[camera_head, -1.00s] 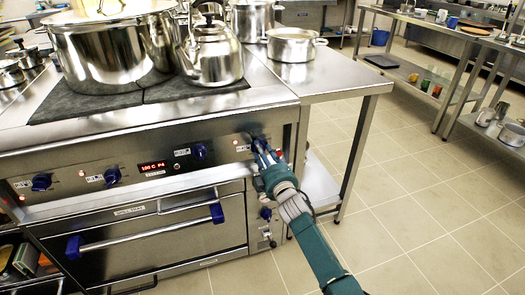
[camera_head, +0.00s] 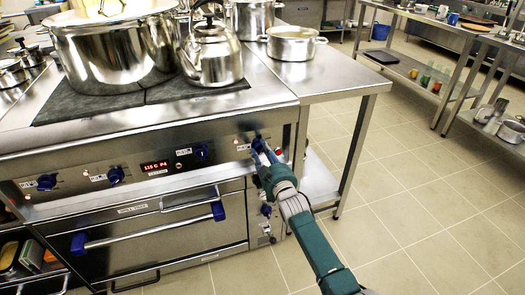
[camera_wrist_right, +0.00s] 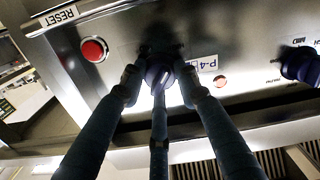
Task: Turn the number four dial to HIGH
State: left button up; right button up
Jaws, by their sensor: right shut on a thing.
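The number four dial (camera_head: 257,143) is a dark blue knob at the right end of the stove's front panel (camera_head: 222,150). In the right wrist view the same dial (camera_wrist_right: 158,76) sits beside a P-4 label (camera_wrist_right: 208,64). My right gripper (camera_head: 263,154) is at this knob, its fingers shut around it; it also shows in the right wrist view (camera_wrist_right: 160,84). The fingers hide part of the knob, and its pointer position cannot be read. A red display (camera_head: 155,166) on the panel appears to read 115 C P4. My left gripper is not in view.
Other blue knobs (camera_head: 201,152) lie left along the panel. A red reset button (camera_wrist_right: 94,49) is close to my fingers. A kettle (camera_head: 210,55) and large stockpot (camera_head: 112,50) stand on top. The oven handle (camera_head: 150,232) projects below. Floor at right is clear.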

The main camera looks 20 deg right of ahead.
jog(key=shift+a, duration=0.2)
dwell(0.3)
jog(key=o, duration=1.2)
jog(key=shift+r, duration=0.1)
jog(key=shift+c, duration=0.2)
jog(key=shift+s+d, duration=0.1)
jog(key=shift+s, duration=0.35)
jog(key=s, duration=1.1)
jog(key=shift+d, duration=0.15)
